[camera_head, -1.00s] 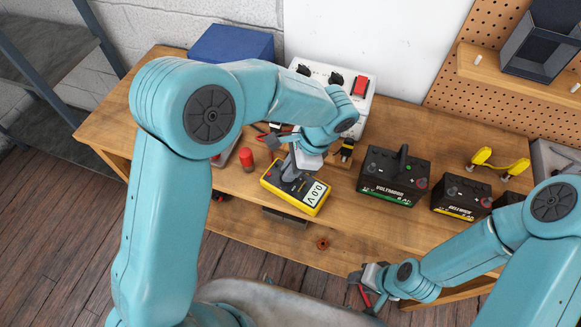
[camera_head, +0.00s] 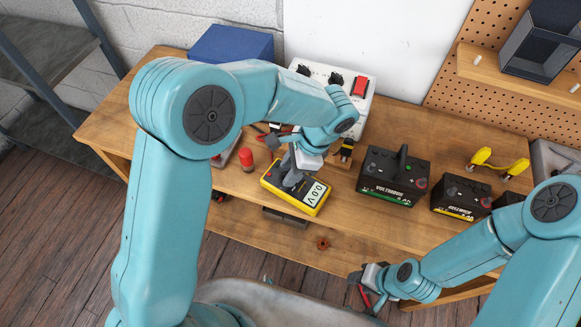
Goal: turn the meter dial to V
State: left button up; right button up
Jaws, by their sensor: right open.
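The yellow multimeter (camera_head: 313,205) lies on the workbench in the middle of the head view. Its white display (camera_head: 318,190) reads 0.0 V. My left gripper (camera_head: 292,178) comes down over the dark dial area of the meter, with its fingers at the face. The fingers and wrist hide the dial and its marks, so I cannot tell where the dial points or how closely the fingers close on it. My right gripper (camera_head: 362,290) is open and empty, low in front of the bench, well apart from the meter.
A red cylinder (camera_head: 246,158) stands left of the meter. Black batteries (camera_head: 394,178) (camera_head: 460,197) stand to its right, with a yellow handle-like tool (camera_head: 499,163) behind. A white box with a red switch (camera_head: 360,87) and a blue box (camera_head: 231,45) are at the back.

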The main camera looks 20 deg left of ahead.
pick_arm(q)
jog(key=v, duration=1.6)
jog(key=shift+r, duration=0.2)
jog(key=shift+d, duration=0.15)
